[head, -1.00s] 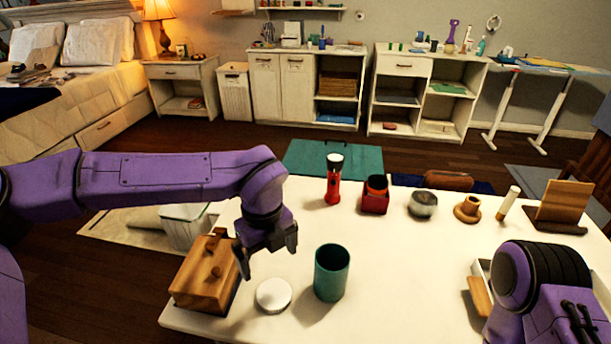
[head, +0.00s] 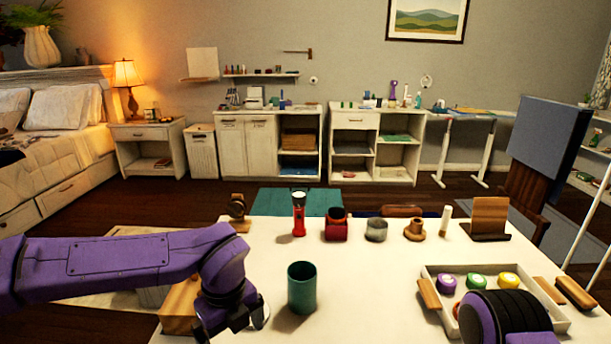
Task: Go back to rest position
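My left gripper (head: 232,322) is at the lower left in the head view, over the near left part of the white table (head: 350,290). Its fingers look spread apart with nothing seen between them. It partly covers a wooden box (head: 177,308) and a round white lid (head: 263,313). A green cup (head: 301,288) stands upright just to its right, apart from it. Part of my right arm shows at the lower right, in front of a white tray, but its gripper is not visible.
The white tray (head: 433,270) holds purple, green and yellow round pieces. A red flashlight (head: 299,216), red holder (head: 337,227), grey tin (head: 376,230), wooden candle holder (head: 414,230) and wooden stand (head: 489,218) line the far edge. The table's middle is clear.

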